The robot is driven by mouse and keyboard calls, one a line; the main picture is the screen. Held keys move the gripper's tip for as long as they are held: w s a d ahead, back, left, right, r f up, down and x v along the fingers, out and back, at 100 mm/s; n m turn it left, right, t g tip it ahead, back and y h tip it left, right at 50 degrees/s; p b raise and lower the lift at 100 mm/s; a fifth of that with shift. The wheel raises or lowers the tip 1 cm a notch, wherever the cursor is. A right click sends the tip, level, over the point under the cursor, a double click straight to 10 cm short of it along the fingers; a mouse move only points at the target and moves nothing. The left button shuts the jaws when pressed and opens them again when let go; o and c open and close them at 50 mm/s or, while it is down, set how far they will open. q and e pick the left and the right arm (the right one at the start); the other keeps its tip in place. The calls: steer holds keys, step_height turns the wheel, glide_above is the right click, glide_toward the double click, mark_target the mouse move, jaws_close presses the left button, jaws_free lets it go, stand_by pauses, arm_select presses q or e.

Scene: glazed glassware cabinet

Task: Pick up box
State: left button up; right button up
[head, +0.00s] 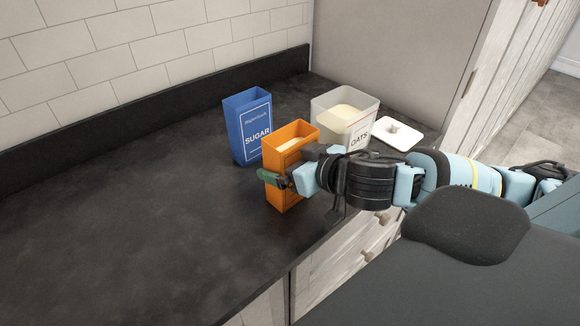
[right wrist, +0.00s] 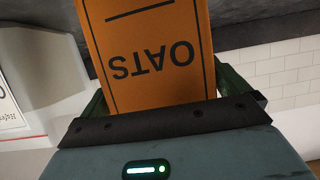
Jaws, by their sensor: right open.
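An orange open-topped box (head: 284,200) stands upright on the dark counter, with pale contents near its top. In the right wrist view the orange box (right wrist: 150,50) shows the word OATS upside down. My right gripper (head: 277,178) is at the box; its green fingers lie on either side of it. In the right wrist view the gripper (right wrist: 165,95) has the box between its open fingers. I cannot tell whether a finger touches it. A blue box (head: 248,128) marked SUGAR stands just behind and left. My left gripper is not in view.
A clear container (head: 345,113) marked OATS, with pale contents, stands behind the orange box. A white lid (head: 399,134) lies to its right. The counter (head: 130,220) is bare on the left; its front edge is close to the orange box.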

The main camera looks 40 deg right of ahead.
steer(key=shift+c, duration=0.4)
steer(key=c, duration=0.8)
steer(key=shift+r, duration=0.15)
